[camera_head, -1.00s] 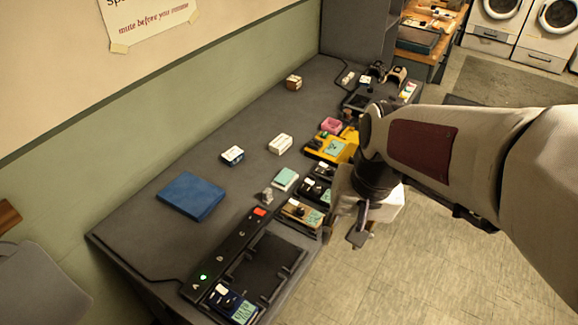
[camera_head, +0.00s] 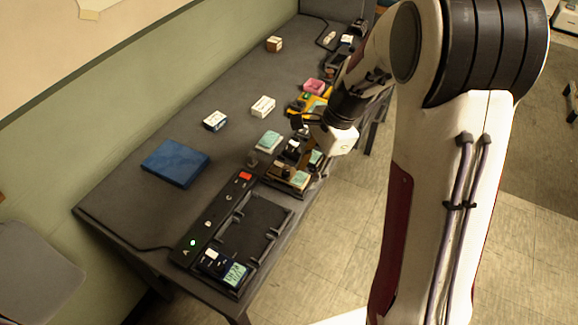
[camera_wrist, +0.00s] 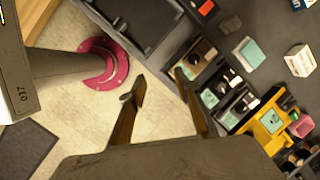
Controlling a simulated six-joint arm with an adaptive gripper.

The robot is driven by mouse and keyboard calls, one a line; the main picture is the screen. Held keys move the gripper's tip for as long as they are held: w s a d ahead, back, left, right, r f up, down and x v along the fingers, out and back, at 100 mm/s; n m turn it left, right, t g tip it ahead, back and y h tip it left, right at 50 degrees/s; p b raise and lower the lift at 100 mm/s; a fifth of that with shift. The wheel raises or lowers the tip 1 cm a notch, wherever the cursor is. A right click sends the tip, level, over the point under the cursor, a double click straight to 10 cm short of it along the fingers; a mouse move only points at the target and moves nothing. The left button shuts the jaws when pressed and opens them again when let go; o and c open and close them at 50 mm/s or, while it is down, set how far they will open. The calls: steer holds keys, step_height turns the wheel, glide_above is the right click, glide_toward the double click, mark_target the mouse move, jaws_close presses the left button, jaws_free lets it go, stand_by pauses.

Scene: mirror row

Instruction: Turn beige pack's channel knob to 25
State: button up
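The beige pack (camera_head: 289,178) sits in the row along the table's front edge, with a dark knob (camera_head: 285,171) and a pale green display (camera_head: 301,179). In the wrist view the beige pack (camera_wrist: 203,52) lies just beyond my right-hand fingertip, which partly covers it. The knob's setting is too small to read. My gripper (camera_wrist: 160,78) is open and empty; its fingers are apart with floor and table edge showing between them. In the head view my gripper (camera_head: 305,132) is above the neighbouring dark packs, apart from the beige pack.
Dark packs (camera_wrist: 222,88) and a yellow pack (camera_wrist: 264,124) stand beside the beige one. Small boxes and a blue book (camera_head: 175,163) lie behind. A round pink-red base (camera_wrist: 104,62) is on the floor.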

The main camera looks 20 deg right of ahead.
mark_target(286, 172)
steer(key=w+m+t, duration=0.1)
steer(key=w+m, duration=0.5)
steer(key=m, duration=0.2)
steer(key=shift+r+y, duration=0.2)
steer(key=shift+y, duration=0.1)
steer(key=shift+w+a+f+t, duration=0.1)
steer(key=shift+a+t, duration=0.05)
steer(key=shift+t, duration=0.15)
steer(key=shift+x, duration=3.8)
jaws_close()
